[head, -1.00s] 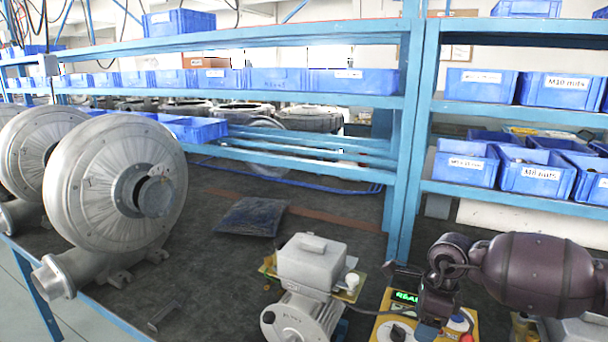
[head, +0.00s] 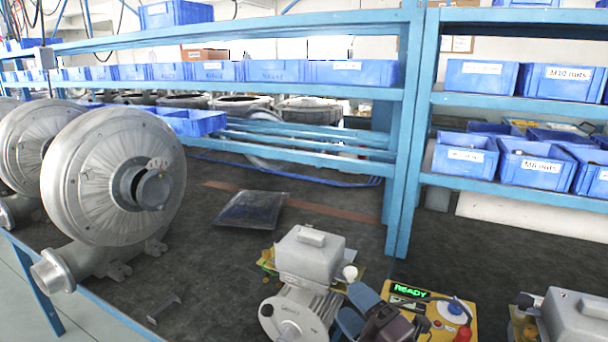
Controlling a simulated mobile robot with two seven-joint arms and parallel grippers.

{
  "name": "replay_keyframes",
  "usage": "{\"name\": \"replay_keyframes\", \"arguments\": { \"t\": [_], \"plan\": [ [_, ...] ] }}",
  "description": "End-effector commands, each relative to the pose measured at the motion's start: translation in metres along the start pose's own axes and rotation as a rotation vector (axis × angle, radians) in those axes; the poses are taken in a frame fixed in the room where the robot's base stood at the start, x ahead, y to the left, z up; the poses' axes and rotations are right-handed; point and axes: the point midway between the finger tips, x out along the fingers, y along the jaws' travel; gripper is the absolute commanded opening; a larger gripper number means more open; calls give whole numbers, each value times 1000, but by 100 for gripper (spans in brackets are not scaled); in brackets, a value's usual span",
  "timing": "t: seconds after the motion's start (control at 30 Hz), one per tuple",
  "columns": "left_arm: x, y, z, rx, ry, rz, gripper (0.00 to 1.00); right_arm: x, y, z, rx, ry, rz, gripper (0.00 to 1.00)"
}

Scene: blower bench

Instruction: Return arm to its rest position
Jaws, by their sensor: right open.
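My right gripper (head: 354,307) shows low in the head view, right of centre. Its two blue fingers stand apart with nothing between them, and its dark body runs off the bottom edge. The fingers overlap the right side of a grey motor (head: 300,302) in the picture; I cannot tell whether they touch it. Just right of the gripper is a yellow control box (head: 462,328) with a green READY display (head: 410,290), a blue knob and a red button. The rest of my right arm is out of view. My left gripper is not in view.
Grey blower housings (head: 100,190) stand at the left. A second motor (head: 575,318) is at the lower right. A dark flat packet (head: 252,210) and a small bracket (head: 164,309) lie on the dark bench. Blue shelves with blue bins (head: 535,165) run behind. The mid-bench is mostly clear.

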Motion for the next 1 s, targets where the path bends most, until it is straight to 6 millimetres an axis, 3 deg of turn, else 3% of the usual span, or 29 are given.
{"name": "replay_keyframes", "arguments": {
  "t": [0.17, 0.3, 0.4, 0.5, 0.63, 0.8, 1.0],
  "plan": [
    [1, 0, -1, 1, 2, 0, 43, -46, -14, 43, 335, -385, -54, 65],
    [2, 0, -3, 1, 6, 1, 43, -99, -36, 69, 584, -681, -125, 65],
    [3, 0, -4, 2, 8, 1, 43, -144, -55, 77, 754, -887, -190, 65],
    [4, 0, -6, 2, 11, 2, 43, -191, -73, 76, 917, -1082, -263, 65],
    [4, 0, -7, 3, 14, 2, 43, -240, -88, 65, 1075, -1271, -348, 65],
    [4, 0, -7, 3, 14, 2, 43, -282, -97, 48, 1203, -1429, -429, 65],
    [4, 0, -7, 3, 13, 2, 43, -319, -102, 29, 1313, -1564, -507, 65]
  ]
}}
